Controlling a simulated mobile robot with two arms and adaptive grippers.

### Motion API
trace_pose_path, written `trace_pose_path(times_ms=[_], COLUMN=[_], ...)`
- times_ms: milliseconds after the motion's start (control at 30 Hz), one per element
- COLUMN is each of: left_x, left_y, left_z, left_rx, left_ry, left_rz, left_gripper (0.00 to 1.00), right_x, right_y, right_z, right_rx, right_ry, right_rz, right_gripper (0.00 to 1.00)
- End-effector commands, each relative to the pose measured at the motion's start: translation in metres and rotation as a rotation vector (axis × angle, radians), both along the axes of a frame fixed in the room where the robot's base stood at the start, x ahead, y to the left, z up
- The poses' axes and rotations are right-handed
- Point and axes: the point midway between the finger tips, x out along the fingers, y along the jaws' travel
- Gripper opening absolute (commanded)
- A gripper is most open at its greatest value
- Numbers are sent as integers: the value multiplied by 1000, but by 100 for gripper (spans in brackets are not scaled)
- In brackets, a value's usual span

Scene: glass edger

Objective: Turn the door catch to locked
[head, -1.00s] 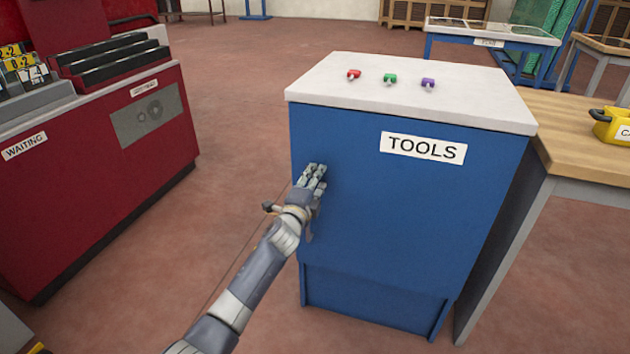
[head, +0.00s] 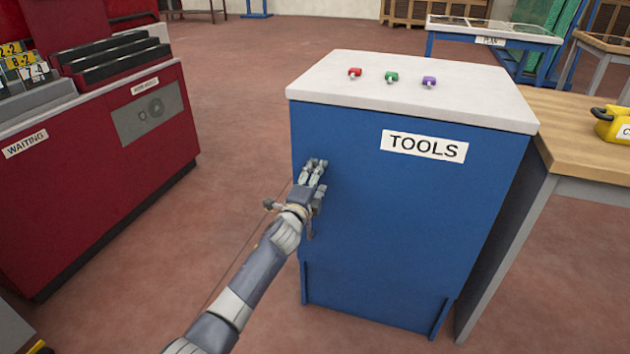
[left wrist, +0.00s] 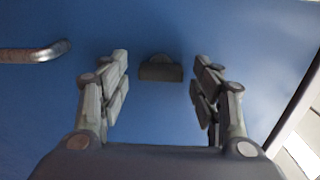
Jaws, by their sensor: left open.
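The tools cabinet (head: 410,220) is blue with a pale top and a TOOLS label. In the left wrist view, a small dark door catch (left wrist: 160,68) sits on its blue front, with its wide bar lying level. I cannot tell whether that is locked. My left gripper (head: 314,170) is at the left part of this front and hides the catch in the head view. In the left wrist view, the open fingers of the left gripper (left wrist: 160,85) stand on either side of the catch, apart from it. My right gripper is not in view.
A metal bar handle (left wrist: 35,52) is left of the catch in the left wrist view. Red, green and purple pieces (head: 391,77) lie on the cabinet top. A wooden bench (head: 585,150) adjoins at right. A red unit (head: 100,180) stands left, with free floor between.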

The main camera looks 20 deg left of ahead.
Motion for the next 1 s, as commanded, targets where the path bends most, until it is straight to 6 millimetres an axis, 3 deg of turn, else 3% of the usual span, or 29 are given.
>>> trace_pose_path(times_ms=[267,700,1000], left_x=[-18,-88,-118], left_y=[2,3,4], left_z=[-1,-1,-1], left_rx=[2,0,0], left_ry=[0,1,1], left_rz=[1,-2,0], left_gripper=[58,58,58], right_x=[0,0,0], right_y=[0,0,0], right_z=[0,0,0], right_rx=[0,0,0], right_ry=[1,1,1], right_rz=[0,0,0], right_gripper=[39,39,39])
